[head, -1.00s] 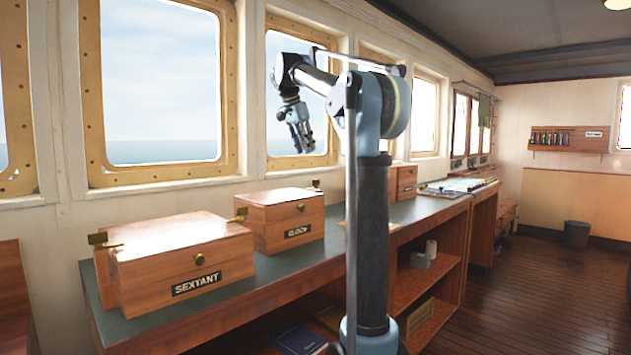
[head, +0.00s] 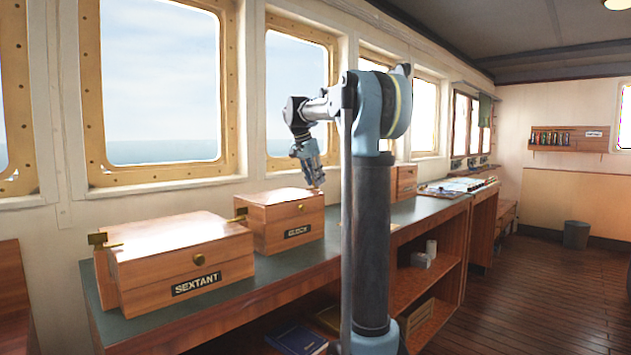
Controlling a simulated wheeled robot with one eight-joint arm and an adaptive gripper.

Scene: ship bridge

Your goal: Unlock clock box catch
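The clock box (head: 283,222) is a closed wooden box on the counter beneath the windows. Its dark label (head: 298,231) is on the front face, and a small round brass catch (head: 301,207) sits above it near the lid line. Brass fittings show at its upper left corner. My gripper (head: 317,184) points down at the box's right rear corner, close to the lid. Whether it touches the box cannot be told. Its fingers are too small to show whether they are apart.
A larger wooden box labelled SEXTANT (head: 181,265) stands to the left on the green-topped counter (head: 268,276). Another wooden box (head: 405,181) is behind my arm to the right. Shelves under the counter hold books (head: 297,340) and a carton.

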